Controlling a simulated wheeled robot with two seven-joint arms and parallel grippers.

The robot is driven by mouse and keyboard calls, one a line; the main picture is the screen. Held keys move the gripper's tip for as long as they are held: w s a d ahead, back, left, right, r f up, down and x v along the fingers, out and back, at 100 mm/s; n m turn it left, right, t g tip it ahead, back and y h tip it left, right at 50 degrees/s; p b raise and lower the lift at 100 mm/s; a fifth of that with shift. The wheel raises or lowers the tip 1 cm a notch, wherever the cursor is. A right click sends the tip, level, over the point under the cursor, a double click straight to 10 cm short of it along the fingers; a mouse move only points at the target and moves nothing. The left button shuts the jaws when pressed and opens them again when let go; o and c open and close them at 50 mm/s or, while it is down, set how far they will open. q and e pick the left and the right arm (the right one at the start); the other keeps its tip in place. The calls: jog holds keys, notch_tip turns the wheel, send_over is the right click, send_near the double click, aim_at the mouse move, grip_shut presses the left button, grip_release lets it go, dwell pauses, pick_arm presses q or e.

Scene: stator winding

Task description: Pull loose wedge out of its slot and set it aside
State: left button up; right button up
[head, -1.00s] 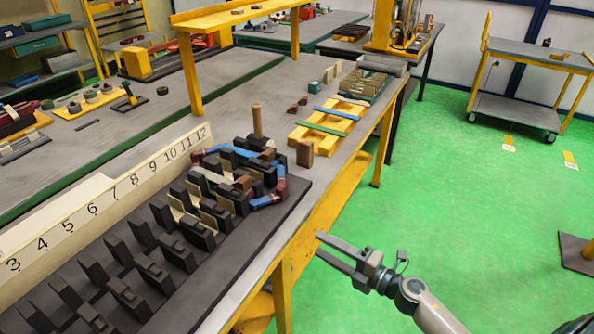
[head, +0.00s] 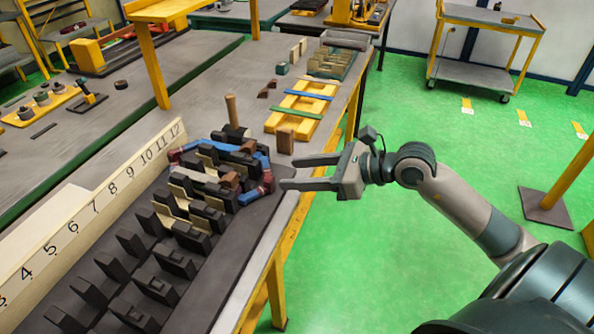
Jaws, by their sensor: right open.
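The black stator segment (head: 224,290) lies along the table edge with rows of dark teeth and slots, beside a cream number strip (head: 90,208) numbered up to 12. Blue and dark red coil parts (head: 256,196) loop around its far end. Several brown wedge-like blocks sit among the teeth there, one brown block (head: 230,180) near the coil's right side. I cannot tell which wedge is loose. My right gripper (head: 284,172) is open and empty, its fingers pointing left just right of the coil end, over the table edge. My left gripper is not in view.
A wooden block (head: 285,141) and a wooden peg (head: 231,110) stand beyond the stator. A yellow rack (head: 290,119) with blue and green strips lies further back, before a tray of pieces (head: 331,65). A yellow post (head: 153,66) rises from the table.

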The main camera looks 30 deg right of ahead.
jog(key=shift+w, duration=0.1)
jog(key=p, duration=0.5)
send_near(234, 177)
jog(key=x, duration=0.7)
jog(key=shift+w+a, duration=0.15)
jog(key=shift+w, duration=0.05)
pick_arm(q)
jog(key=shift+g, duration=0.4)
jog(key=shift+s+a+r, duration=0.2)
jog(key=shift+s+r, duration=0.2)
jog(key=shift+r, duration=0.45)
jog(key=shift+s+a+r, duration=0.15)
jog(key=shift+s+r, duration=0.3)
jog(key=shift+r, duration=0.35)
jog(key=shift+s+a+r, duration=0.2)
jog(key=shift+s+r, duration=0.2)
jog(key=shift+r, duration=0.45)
pick_arm(e)
jog(key=shift+x, duration=0.75)
jog(key=shift+f, duration=0.1)
jog(key=shift+s, duration=0.1)
jog(key=c, duration=1.1)
